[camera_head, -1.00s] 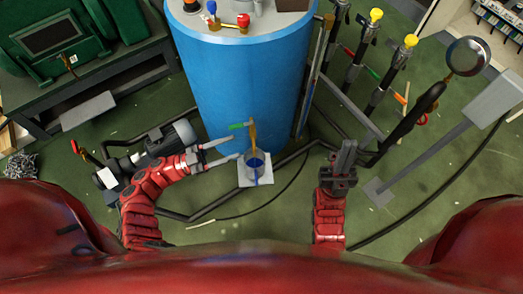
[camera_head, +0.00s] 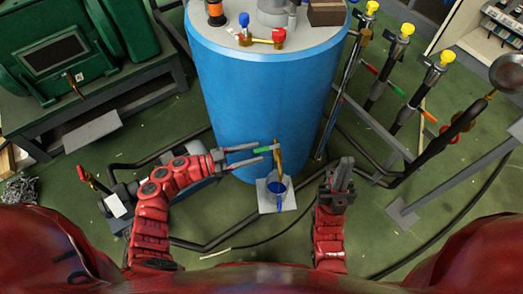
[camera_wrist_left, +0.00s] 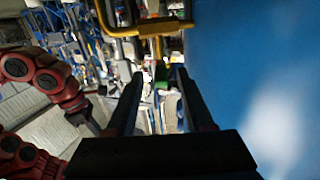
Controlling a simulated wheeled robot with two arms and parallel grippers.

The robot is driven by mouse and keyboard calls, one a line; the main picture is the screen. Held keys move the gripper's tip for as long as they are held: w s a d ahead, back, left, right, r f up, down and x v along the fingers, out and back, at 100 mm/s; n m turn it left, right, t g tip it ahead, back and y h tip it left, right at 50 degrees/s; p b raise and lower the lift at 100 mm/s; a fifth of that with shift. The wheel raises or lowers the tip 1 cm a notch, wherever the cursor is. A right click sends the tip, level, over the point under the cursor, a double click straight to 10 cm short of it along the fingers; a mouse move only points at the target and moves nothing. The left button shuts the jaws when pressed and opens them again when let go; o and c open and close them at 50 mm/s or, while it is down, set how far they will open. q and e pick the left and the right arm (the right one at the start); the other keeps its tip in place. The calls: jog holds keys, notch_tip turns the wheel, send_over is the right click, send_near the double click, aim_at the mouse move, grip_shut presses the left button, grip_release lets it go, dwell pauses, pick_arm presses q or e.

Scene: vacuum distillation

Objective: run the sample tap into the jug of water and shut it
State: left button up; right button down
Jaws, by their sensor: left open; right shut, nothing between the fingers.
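The brass sample tap (camera_head: 278,155) with its green lever (camera_head: 265,151) stands out from the lower front of the blue tank (camera_head: 265,90). The blue jug (camera_head: 277,188) sits upright on a pale square plate (camera_head: 266,206) just below the tap. My left gripper (camera_head: 260,152) is open, its fingertips close to the green lever on the left; I cannot tell whether they touch it. My right gripper (camera_head: 342,165) is shut and empty, right of the jug.
A rack with several yellow-capped valves (camera_head: 400,45) and dark pipes stands to the right. A green machine (camera_head: 75,50) on a bench is at the upper left. Black hose and pipes run over the green floor (camera_head: 250,235). Tank fittings (camera_head: 262,38) stand on top.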

aim_at(261, 149)
pick_arm(q)
jog(key=shift+x, duration=1.65)
jog(key=shift+c, duration=0.3)
grip_shut()
